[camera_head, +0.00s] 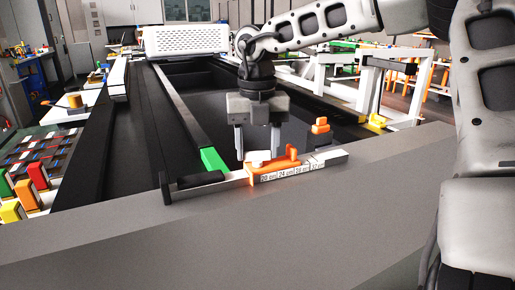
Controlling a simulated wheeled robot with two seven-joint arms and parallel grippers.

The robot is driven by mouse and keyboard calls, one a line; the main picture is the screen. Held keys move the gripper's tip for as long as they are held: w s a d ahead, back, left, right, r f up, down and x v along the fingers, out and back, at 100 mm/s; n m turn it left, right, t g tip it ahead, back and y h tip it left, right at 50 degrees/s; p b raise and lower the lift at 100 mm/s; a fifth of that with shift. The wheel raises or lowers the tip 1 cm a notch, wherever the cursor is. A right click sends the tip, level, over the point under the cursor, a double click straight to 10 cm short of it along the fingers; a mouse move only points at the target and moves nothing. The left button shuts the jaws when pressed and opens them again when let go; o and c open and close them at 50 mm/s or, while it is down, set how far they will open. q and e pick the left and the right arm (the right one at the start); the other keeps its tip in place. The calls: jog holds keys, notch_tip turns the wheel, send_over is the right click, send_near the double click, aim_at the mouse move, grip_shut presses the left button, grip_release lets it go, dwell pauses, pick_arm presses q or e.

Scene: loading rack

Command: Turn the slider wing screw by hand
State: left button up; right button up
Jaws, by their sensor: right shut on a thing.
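The orange slider (268,172) sits on a pale rail with a centimetre scale near the front edge of the rack. A raised orange part (291,153) stands up at its right. My right gripper (258,155) reaches down from above, its two fingers just over the left part of the slider. My left gripper is not in view.
A second orange knob (320,126) stands behind the scale rail at the right. A green block (212,160) lies left of the slider. A grey beam (300,225) runs across the front. A white frame (400,85) stands at the right. Coloured blocks (27,192) are at the left.

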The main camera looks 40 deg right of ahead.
jog(key=n, duration=0.5)
jog(key=shift+n, duration=0.3)
jog(key=n, duration=0.9)
jog(key=shift+s+f+p, duration=0.1)
jog(key=shift+p, duration=0.25)
jog(key=n, duration=0.3)
pick_arm(q)
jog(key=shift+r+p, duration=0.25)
jog(key=shift+p, duration=0.1)
pick_arm(e)
jog(key=shift+f+n, duration=0.1)
jog(key=shift+n, duration=1.5)
jog(key=o, duration=1)
